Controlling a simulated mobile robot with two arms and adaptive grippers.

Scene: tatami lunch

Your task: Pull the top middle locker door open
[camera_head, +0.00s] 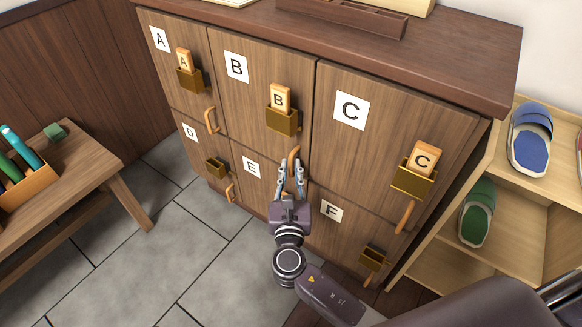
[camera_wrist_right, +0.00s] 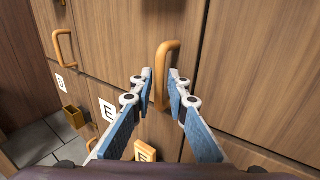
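The top middle locker door (camera_head: 236,100) carries the letter B and is closed flush with its neighbours. Its orange handle (camera_head: 293,158) is at the lower right of the door and also shows in the right wrist view (camera_wrist_right: 170,48). My right gripper (camera_head: 291,163) is in front of this handle. In the right wrist view its fingertips (camera_wrist_right: 160,74) are apart, one on each side of the handle's lower part, with small gaps visible. A wooden B tag (camera_head: 280,98) stands in a brass holder (camera_head: 283,122) on the door. My left gripper is not in view.
Closed doors A (camera_head: 168,62) and C (camera_head: 380,110) flank it, with a lower row beneath. An open shelf with blue (camera_head: 530,138) and green (camera_head: 477,212) slippers stands at right. A bench (camera_head: 95,160) is at left. Grey floor tiles (camera_head: 190,250) between are clear.

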